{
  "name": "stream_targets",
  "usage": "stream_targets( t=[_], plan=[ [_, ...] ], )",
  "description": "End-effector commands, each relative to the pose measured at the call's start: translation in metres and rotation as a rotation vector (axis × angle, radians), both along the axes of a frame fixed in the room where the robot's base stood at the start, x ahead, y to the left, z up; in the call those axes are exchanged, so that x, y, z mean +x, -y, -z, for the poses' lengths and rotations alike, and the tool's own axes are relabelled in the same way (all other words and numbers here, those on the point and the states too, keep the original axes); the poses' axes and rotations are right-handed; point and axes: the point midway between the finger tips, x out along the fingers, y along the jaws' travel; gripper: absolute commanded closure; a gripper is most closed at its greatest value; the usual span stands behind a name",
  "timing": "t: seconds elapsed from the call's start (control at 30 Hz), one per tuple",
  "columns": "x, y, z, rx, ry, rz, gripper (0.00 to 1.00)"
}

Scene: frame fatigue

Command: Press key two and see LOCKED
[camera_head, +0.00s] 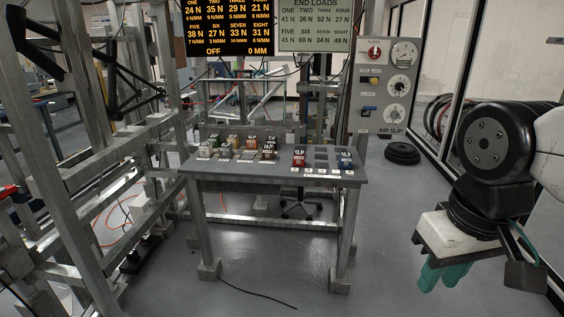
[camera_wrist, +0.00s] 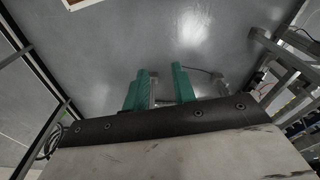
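My gripper (camera_head: 442,280) hangs at the right of the head view, over the floor and well apart from the table. Its green fingers stand apart in the wrist view (camera_wrist: 160,85), with nothing between them. The dark display (camera_head: 232,28) at the top lists ONE to EIGHT with values in N and N/MM, and its bottom line reads OFF and 0 MM. The word LOCKED shows nowhere. I cannot tell which thing is key two.
A pale END LOADS board (camera_head: 315,26) hangs beside the display. An AIR SLIP panel (camera_head: 384,85) with a red knob and dials stands behind the table (camera_head: 270,178). Metal framing (camera_head: 60,170) fills the left. A black cable (camera_head: 258,294) lies on the open floor.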

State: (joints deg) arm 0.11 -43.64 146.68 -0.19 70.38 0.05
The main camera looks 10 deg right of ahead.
Motion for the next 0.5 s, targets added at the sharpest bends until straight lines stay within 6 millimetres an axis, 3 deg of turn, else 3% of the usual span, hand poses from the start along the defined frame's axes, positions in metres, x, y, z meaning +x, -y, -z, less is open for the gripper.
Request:
stream_targets(
  t=[0.03,0.1,0.5],
  plan=[
    [0.0000,0.0000,0.0000,0.000,0.000,0.000,0.89],
    [0.0000,0.0000,0.0000,0.000,0.000,0.000,1.00],
    [0.0001,0.0000,0.0000,0.000,0.000,0.000,1.00]
  ],
)
